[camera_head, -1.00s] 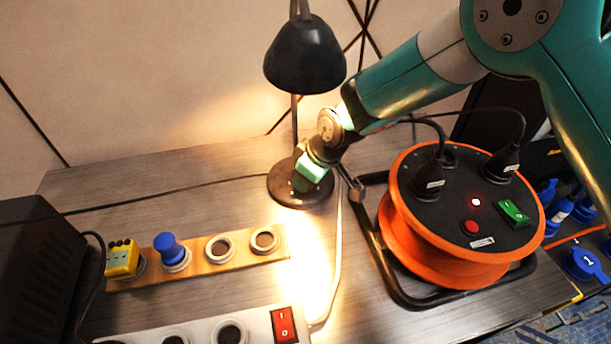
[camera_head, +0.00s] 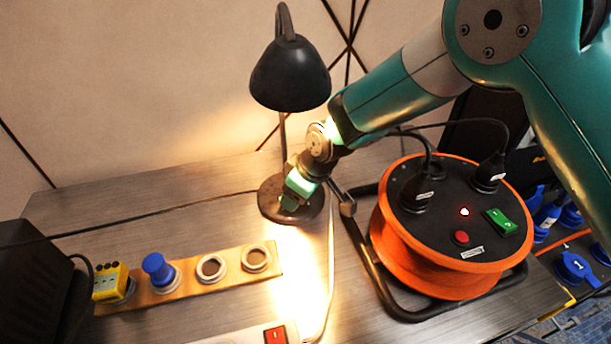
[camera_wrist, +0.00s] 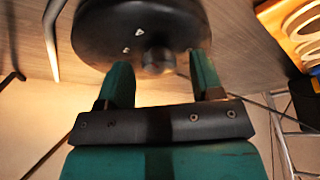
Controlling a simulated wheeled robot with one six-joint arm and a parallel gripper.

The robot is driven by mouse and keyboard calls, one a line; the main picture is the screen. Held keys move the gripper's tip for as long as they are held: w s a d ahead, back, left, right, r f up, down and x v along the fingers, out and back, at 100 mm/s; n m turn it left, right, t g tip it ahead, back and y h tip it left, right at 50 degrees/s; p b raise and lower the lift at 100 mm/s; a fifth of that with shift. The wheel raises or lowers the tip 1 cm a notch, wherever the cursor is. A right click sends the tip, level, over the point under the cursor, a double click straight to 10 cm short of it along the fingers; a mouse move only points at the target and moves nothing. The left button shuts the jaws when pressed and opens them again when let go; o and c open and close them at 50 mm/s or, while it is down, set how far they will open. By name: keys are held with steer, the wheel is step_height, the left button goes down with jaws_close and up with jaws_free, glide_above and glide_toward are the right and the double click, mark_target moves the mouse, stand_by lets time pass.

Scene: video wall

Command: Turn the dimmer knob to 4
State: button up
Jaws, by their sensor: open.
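The desk lamp (camera_head: 290,76) has a black shade and a round black base (camera_head: 270,205), and it is lit. In the wrist view the base (camera_wrist: 100,35) carries a short round knob (camera_wrist: 158,60), which I take for the dimmer knob. My gripper (camera_head: 290,202) is at the lamp base in the head view and hides the knob there. In the wrist view my gripper (camera_wrist: 160,66) is open, with one green finger on each side of the knob. I cannot tell whether either finger touches it. No numbers or setting mark can be read.
An orange cable reel (camera_head: 440,273) with two black plugs stands right of the lamp. A wooden strip (camera_head: 190,288) with round sockets and a blue plug (camera_head: 157,268) lies to the left. A white power strip (camera_head: 235,337) is in front.

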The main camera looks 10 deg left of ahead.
steer(key=v, duration=1.7)
steer(key=shift+b, duration=0.3)
steer(key=shift+s+a, duration=0.1)
